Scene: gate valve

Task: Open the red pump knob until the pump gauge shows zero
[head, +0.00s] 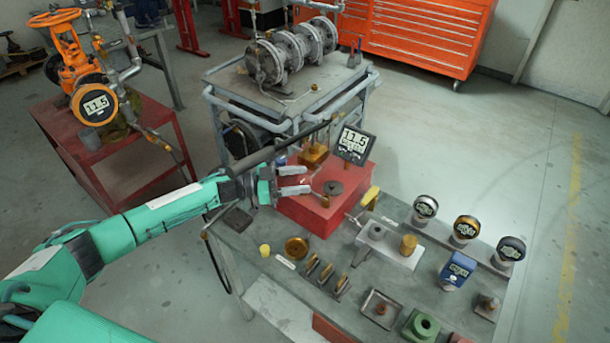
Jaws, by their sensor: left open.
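My left gripper (306,180) is open, its two pale fingers over the left part of a red box (310,215) on the grey bench. I cannot make out a separate red knob; it may be hidden by the gripper or blend with the box. A dark round knob (333,188) sits on the box top just right of the fingertips, apart from them. A black square display (354,145) behind the box seems to read 11.5. A round orange-rimmed gauge (97,105) at the left also seems to read 11.5. My right gripper is out of view.
Grey pump machinery (290,55) stands on a metal cart behind. An orange valve (68,45) stands on a red table at the left. Three round gauges (466,228), a blue device (457,269) and small brass parts crowd the bench's front and right. A dark bar passes above my gripper.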

